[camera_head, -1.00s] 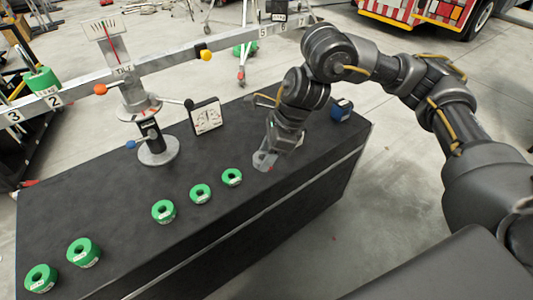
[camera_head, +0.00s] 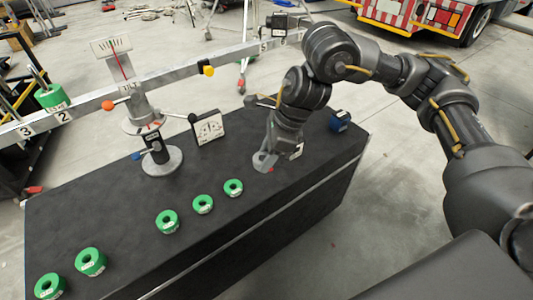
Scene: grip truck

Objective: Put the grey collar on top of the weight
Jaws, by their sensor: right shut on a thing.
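My right gripper (camera_head: 268,158) points down, low over the right half of the black table, seen from behind and small. It is shut on a small grey piece (camera_head: 260,161), which looks like the grey collar; the fingers hide part of it. I cannot tell whether it touches the tabletop. A green weight (camera_head: 52,98) sits on a hanger at the left part of the balance beam, with a thin rod rising above it. My left gripper is not in view.
Several green ring weights (camera_head: 167,222) lie along the front of the black table (camera_head: 120,205). The long beam (camera_head: 175,73) crosses above the table's back.

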